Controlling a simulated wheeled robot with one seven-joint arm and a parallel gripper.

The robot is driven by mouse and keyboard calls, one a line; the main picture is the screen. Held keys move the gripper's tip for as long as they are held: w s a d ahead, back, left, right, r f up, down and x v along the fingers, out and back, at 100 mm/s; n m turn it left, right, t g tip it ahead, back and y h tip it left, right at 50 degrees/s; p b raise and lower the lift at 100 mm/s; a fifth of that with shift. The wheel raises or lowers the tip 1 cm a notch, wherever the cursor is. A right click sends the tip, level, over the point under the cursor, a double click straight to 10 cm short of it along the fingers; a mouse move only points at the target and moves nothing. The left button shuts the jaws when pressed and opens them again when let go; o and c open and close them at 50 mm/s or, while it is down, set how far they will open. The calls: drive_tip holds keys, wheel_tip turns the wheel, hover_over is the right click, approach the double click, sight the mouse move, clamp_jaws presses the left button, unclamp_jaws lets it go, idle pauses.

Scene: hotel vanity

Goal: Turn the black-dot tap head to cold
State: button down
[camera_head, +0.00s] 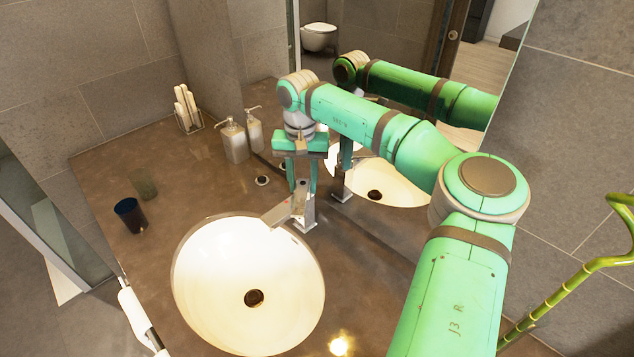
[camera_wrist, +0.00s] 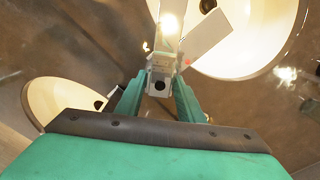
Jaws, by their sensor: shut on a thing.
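The tap (camera_head: 307,212) stands at the back rim of the white basin (camera_head: 190,275), its flat spout reaching left over the bowl. My gripper (camera_head: 302,188) points down over it from above, one finger on each side of the upper part. In the wrist view my gripper (camera_wrist: 159,92) is shut on the tap head (camera_wrist: 163,64), which sits between the two green fingers. A dark spot shows on the near end of the head. A small red mark shows at the spout's side. Parts of the head are hidden by the fingers in the head view.
A mirror behind the tap reflects my arm and the basin. Farther left are a dark cup (camera_head: 130,216), a glass (camera_head: 143,184) and rolled towels (camera_head: 184,107). A green bamboo stem (camera_head: 560,295) is at right.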

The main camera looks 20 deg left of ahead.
sight(303, 182)
drive_tip(key=shift+s, duration=0.1)
idle(0.3)
drive_tip(key=c, duration=1.2)
unclamp_jaws()
wheel_tip(303, 182, up, 11)
drive_tip(key=shift+f, duration=0.15)
